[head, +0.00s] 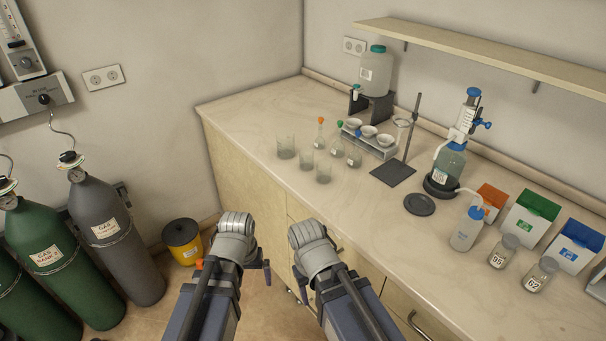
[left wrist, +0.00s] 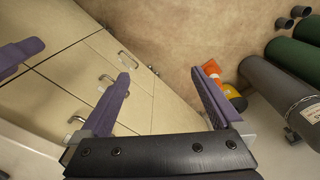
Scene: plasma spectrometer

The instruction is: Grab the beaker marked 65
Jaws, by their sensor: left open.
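Glass beakers stand on the counter in the head view: one at the back left (head: 286,147), one in the middle (head: 306,160) and one at the front (head: 324,173). Their markings are too small to read, so I cannot tell which one is marked 65. My left gripper (left wrist: 168,88) is open and empty in the left wrist view, its purple fingers apart above the floor and cabinet fronts. In the head view it is mostly hidden behind its arm, below the counter's front edge. My right gripper (head: 299,284) is also mostly hidden there; its jaws cannot be judged.
Small stoppered flasks (head: 337,151) and a rack with white bowls (head: 368,132) stand close behind the beakers. A stand (head: 393,173), wash bottle (head: 466,230) and jars (head: 503,251) are farther right. Gas cylinders (head: 118,240) and a yellow bin (head: 184,243) stand left. The counter's front left is clear.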

